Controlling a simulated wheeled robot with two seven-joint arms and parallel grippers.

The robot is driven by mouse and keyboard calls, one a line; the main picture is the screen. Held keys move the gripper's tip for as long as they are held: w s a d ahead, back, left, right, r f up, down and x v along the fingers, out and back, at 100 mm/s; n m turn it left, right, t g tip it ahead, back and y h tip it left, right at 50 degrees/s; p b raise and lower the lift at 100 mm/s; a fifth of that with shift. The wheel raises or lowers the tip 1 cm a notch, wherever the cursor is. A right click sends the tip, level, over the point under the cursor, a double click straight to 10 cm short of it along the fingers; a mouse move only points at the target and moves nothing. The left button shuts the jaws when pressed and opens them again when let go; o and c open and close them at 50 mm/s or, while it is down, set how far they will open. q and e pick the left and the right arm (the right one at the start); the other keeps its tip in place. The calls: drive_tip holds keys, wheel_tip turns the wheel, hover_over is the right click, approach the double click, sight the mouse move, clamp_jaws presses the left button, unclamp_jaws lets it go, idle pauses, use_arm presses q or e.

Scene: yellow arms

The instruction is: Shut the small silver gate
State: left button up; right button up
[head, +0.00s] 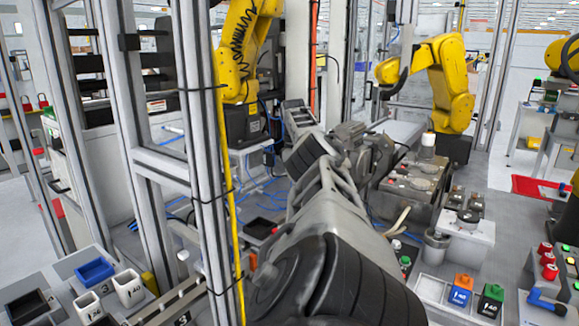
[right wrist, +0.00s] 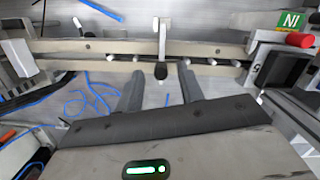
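In the right wrist view, my right gripper (right wrist: 160,72) is open, with its two dark fingers apart and nothing held between them. A small silver upright lever with a dark lower end (right wrist: 162,42) stands in front of the gap between the fingertips. It crosses a long pale metal rail (right wrist: 215,50). I cannot tell whether the lever or rail belongs to the silver gate, or how far the gate is open. In the head view, my grey right arm fills the middle and hides what lies behind it. My left gripper is not in view.
A red button (right wrist: 299,40) and a green sign (right wrist: 288,20) are at the right in the wrist view. In the head view, metal frame posts (head: 200,130) stand at left, yellow robot arms (head: 440,80) behind, and small bins (head: 128,288) at lower left.

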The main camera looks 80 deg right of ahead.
drive_tip(key=shift+r, duration=0.35)
drive_tip(key=shift+r, duration=0.2)
